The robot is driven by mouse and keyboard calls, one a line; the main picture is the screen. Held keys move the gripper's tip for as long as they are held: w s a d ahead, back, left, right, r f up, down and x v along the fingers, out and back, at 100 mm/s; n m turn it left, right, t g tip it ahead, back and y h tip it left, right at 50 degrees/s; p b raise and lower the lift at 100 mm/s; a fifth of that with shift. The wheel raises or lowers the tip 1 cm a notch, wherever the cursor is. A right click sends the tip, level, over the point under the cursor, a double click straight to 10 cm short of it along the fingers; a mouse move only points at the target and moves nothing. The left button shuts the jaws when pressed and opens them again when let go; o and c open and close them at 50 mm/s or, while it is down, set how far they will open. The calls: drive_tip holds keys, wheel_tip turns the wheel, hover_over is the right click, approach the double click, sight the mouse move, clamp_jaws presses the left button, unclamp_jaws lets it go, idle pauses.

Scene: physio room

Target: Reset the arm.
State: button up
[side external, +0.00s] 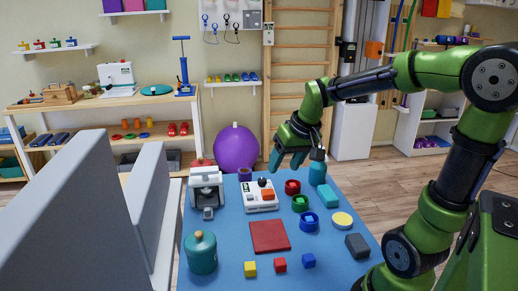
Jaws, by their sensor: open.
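My arm is green with black joints and rises from the right side of the side external view. My gripper (297,160) is open and points down over the far part of the blue table (224,247). It hangs above and behind the red cup, apart from the table top. I see nothing between its fingers. A teal bottle-shaped thing (317,172) stands just right of the fingers; whether they touch it I cannot tell.
Grey panels (75,220) stand at left. A purple ball (236,149) sits behind.

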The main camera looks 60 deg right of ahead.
drive_tip(key=s+a+r+n+t+y, duration=0.1)
drive_tip(key=s+a+r+t+y, duration=0.1)
drive_tip(key=s+a, duration=0.6)
drive_tip(key=a+r, duration=0.1)
drive_tip(key=a, duration=0.3)
drive_tip(key=shift+s+a+n+t, duration=0.25)
drive_tip(key=shift+n+t, duration=0.15)
